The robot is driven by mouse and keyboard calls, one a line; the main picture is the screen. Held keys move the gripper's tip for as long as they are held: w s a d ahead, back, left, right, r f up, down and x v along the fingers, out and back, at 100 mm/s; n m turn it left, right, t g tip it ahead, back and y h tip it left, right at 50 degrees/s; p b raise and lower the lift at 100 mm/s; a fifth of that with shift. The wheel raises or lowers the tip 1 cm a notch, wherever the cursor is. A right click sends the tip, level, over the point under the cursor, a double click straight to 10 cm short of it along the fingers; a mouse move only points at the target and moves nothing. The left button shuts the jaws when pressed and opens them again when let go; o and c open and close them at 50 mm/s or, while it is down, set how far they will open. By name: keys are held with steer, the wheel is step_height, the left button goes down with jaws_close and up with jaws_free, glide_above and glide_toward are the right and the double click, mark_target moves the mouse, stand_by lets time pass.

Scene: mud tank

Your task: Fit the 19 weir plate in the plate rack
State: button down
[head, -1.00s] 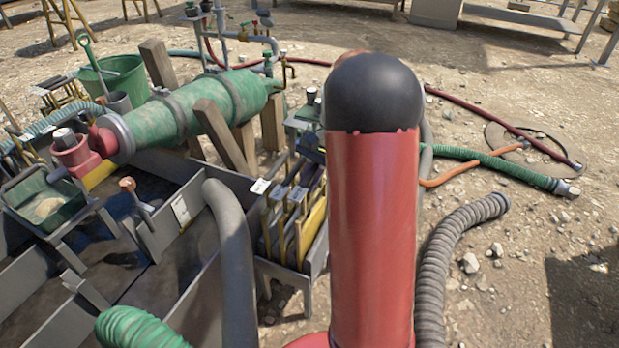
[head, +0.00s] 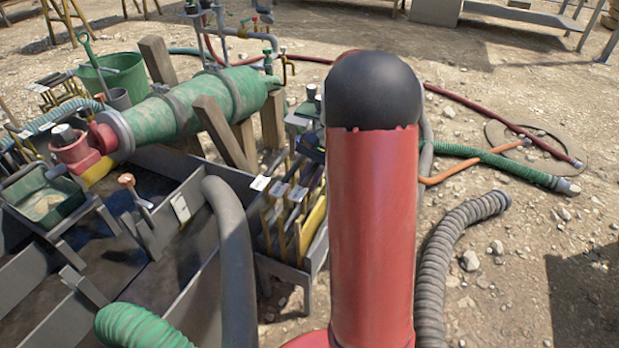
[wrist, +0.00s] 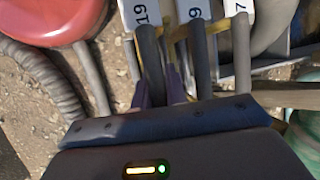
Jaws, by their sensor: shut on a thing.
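In the wrist view the 19 weir plate shows by its white label (wrist: 140,12) and a dark upright handle (wrist: 149,55). My gripper (wrist: 160,92) is shut on that handle, with dark purple fingers either side of it. The plate's lower part is hidden by the gripper body. The plate rack (head: 290,275) stands beside the grey tank in the head view, with several yellow-edged plates upright in it. I cannot tell whether the held plate is seated in a slot.
Another labelled plate (wrist: 193,12) and one marked 7 (wrist: 238,10) stand close to the held one. A grey hose (head: 232,250) arches just left of the rack. A ribbed hose (head: 450,245) lies on the gravel to the right. The grey mud tank (head: 165,165) is left.

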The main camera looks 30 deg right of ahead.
steer(key=shift+f, duration=0.3)
steer(key=c, duration=1.3)
jaws_free()
steer(key=shift+c, duration=0.2)
steer(key=p+v, duration=0.1)
steer(key=v, duration=0.6)
steer(key=shift+d+r, duration=0.2)
steer(key=shift+r, duration=0.15)
